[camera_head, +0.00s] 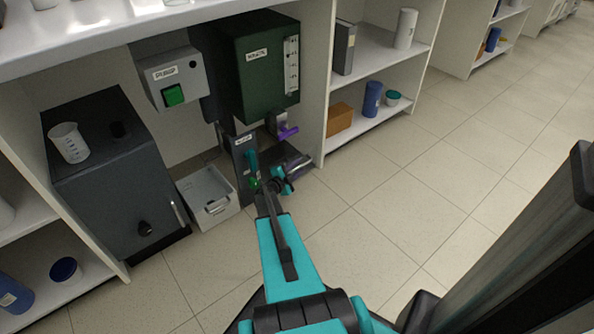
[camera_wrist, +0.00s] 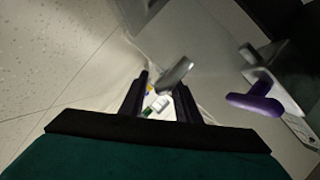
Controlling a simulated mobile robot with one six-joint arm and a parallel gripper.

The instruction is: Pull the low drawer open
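A pale grey drawer-like box (camera_head: 190,188) with a metal handle (camera_head: 217,207) sits low by the floor, left of my gripper. My gripper (camera_head: 276,182) is beside a dark low unit right of that box, where a metal bar (camera_head: 299,163) shows. In the wrist view my gripper (camera_wrist: 162,98) has its two dark fingers apart, with nothing clamped between them. A silver handle (camera_wrist: 175,74) lies just beyond the fingertips, near the right finger; I cannot tell if it touches. Small white, green and yellow items (camera_wrist: 158,104) show between the fingers. My arm hides part of the low unit.
A purple lever (camera_head: 288,133) sticks out above the low unit and shows at right in the wrist view (camera_wrist: 258,98). A teal lever (camera_head: 252,158) stands close by. A dark cabinet (camera_head: 110,180) is at left, shelves (camera_head: 372,50) at right. Floor (camera_head: 400,210) at right is clear.

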